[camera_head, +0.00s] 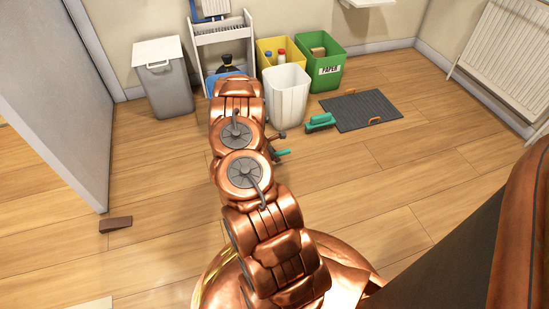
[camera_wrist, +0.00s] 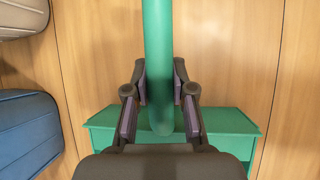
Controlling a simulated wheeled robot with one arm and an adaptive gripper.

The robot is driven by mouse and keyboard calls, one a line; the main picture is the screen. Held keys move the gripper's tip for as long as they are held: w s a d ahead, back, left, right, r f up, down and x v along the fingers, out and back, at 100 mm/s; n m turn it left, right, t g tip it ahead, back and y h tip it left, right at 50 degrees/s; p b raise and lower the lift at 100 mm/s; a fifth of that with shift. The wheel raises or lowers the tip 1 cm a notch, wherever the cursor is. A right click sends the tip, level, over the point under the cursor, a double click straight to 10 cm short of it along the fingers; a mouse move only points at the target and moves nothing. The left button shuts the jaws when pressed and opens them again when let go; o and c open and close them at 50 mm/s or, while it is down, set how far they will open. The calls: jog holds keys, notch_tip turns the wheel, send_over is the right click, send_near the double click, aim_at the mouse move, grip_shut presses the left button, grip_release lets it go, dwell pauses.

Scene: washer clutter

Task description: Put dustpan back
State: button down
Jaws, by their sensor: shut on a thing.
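My gripper (camera_wrist: 161,90) is shut on the green handle of the dustpan (camera_wrist: 158,40), one finger on each side. The wide green body of the dustpan shows below, partly hidden by my gripper's dark housing. In the head view a small green part of the dustpan (camera_head: 282,153) shows just right of my copper arm. My arm hides most of the gripper and dustpan there. Another green tool (camera_head: 320,122) lies on the floor beside the dark mat.
A white bin (camera_head: 287,95), a yellow crate (camera_head: 266,50) and a green paper crate (camera_head: 330,72) stand at the back. A grey bin (camera_head: 165,85) and a white rack (camera_head: 222,40) stand left of them. A dark mat (camera_head: 360,110) lies right. The right floor is clear.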

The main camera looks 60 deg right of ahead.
jog(key=c, duration=1)
grip_release()
jog(key=w+a+r+m+p, duration=0.1)
jog(key=w+a+r+p, duration=0.1)
jog(key=a+r, duration=0.8)
jog(key=w+a+r+m+p, duration=0.25)
jog(key=a+r, duration=0.35)
jog(key=r, duration=0.8)
jog(key=s+a+r+m+y, duration=0.2)
jog(key=s+a+r, duration=0.2)
jog(key=a+r, duration=0.6)
jog(key=s+a+r+m+y, duration=0.1)
jog(key=s+a+r, duration=0.2)
jog(key=s+a, duration=0.4)
jog(key=s+a+r+m+y, duration=0.1)
jog(key=s+a+r+m, duration=0.1)
jog(key=s+a+r, duration=0.2)
jog(key=s+a+r+m+y, duration=0.1)
jog(key=s+a+r, duration=0.3)
jog(key=s+a, duration=0.6)
jog(key=shift+a+r+m+g+y, duration=0.1)
jog(key=shift+a+m+g+y, duration=0.25)
jog(key=shift+a, duration=0.8)
